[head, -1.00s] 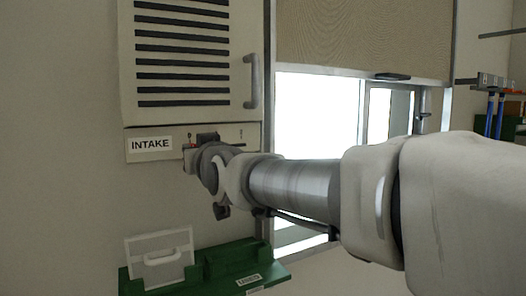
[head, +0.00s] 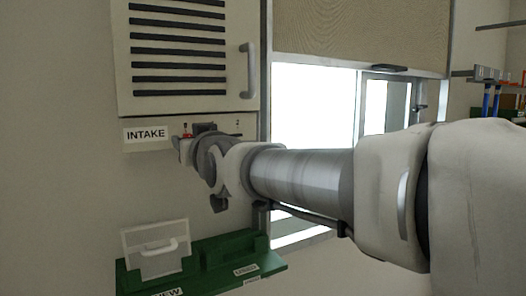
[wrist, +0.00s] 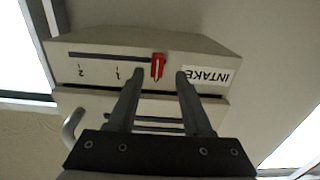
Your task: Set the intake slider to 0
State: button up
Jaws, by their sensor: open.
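The intake slider is a red knob (wrist: 158,66) in a dark slot (wrist: 105,59) on a beige box (wrist: 200,50) with an INTAKE label (wrist: 208,76). In the wrist view the picture is upside down; the marks 1 and 2 lie left of the knob. The knob is at the slot's end nearest the label; no 0 is readable there. My gripper (wrist: 160,72) is open, with its fingertips on either side of the knob in the picture. I cannot tell whether they touch it. In the head view the knob (head: 187,131) shows just above my gripper (head: 184,149).
A louvred cabinet (head: 122,60) with a handle (head: 250,70) is above the slider box. A green rack (head: 225,268) with a pale handled panel (head: 155,235) is below. A bright window (head: 315,105) is to the right. The wall left of the box is clear.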

jog(key=b+v, duration=0.3)
jog(key=v, duration=1.3)
jog(key=shift+s, duration=0.15)
jog(key=d+f+m+g+h, duration=0.25)
jog(key=d+f, duration=0.35)
jog(key=f, duration=0.3)
jog(key=d+f+m+g+h, duration=0.1)
jog(key=d+f+h, duration=0.3)
jog(key=d+f, duration=0.35)
jog(key=s+d+f+m+g+h, duration=0.3)
jog(key=s+d+f+g, duration=0.3)
jog(key=s+f, duration=0.5)
notch_tip(320, 180, down, 4)
jog(key=shift+d+r, duration=0.2)
jog(key=shift+d, duration=1.05)
jog(key=shift+s+a, duration=0.1)
jog(key=shift+s, duration=0.05)
